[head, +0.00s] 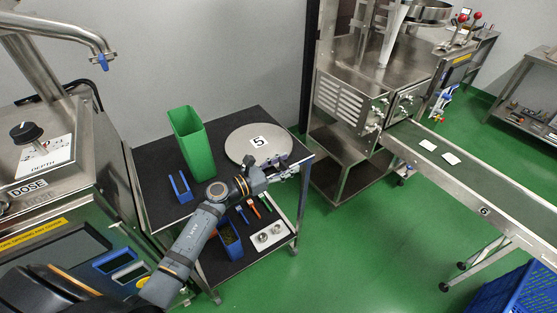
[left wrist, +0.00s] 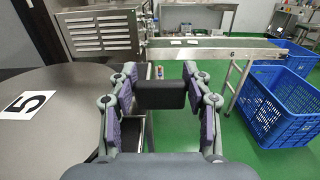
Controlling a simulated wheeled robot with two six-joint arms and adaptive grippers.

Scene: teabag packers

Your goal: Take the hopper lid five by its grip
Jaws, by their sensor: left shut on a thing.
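The hopper lid five (head: 243,146) is a round grey metal disc with a white "5" label. It is at the top of the dark cart, and it also fills the left of the left wrist view (left wrist: 60,125). My left gripper (head: 287,170) is at the lid's near right edge. In the left wrist view its purple-padded fingers (left wrist: 161,102) are shut on a black block, the lid's grip (left wrist: 161,94), one finger on each side. How the grip joins the lid is hidden. My right gripper is not in view.
A green bin (head: 192,142) and a blue holder (head: 180,187) stand on the cart's top (head: 150,165) left of the lid. Small tools and a tray (head: 267,237) lie on the lower shelf. A conveyor (head: 470,178) is at right. Blue crates (left wrist: 272,108) stand on open green floor.

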